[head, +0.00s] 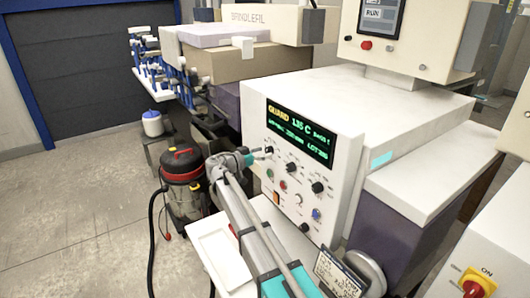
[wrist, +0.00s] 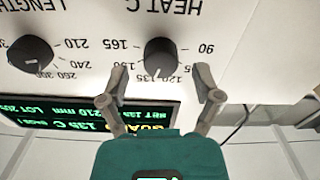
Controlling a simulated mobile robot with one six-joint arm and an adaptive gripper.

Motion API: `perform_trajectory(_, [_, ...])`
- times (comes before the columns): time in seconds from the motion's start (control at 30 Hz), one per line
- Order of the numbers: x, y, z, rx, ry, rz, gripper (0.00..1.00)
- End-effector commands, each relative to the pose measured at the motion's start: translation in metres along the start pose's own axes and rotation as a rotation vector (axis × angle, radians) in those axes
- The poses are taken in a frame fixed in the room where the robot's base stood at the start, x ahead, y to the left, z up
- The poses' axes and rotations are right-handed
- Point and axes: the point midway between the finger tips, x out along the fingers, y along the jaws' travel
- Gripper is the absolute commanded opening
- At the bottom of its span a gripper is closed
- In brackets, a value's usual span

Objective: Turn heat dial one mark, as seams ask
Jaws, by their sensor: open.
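The heat dial (wrist: 160,56) is a black knob under the label "HEAT C" in the wrist view, which is upside down. Its scale reads 90, 120, 135 and 165, and its pale pointer seems to lie near 135. My gripper (wrist: 162,82) is open, with one finger on each side of the dial and the tips just short of it or beside it. I cannot tell whether they touch. In the head view my gripper (head: 257,155) is at the panel's upper left, by the heat dial (head: 269,150). The green display (head: 299,134) shows 135 C. No bag seams are in view.
The length dial (wrist: 30,54) is left of the heat dial in the wrist view. Several other knobs and coloured buttons (head: 283,185) are on the white panel. A red and black vacuum (head: 183,180) stands left of my arm. A white tray (head: 217,250) is below.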

Motion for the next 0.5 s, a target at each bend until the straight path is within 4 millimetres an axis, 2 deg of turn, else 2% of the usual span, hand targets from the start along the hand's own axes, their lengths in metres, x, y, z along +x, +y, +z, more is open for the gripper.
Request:
perform_trajectory(0.2, [0.0136, 0.0001, 0.0, 0.0, 0.0, 0.001, 0.82])
perform_trajectory(0.5, [0.0148, 0.0001, 0.0, 0.0, 0.0, 0.0, 0.82])
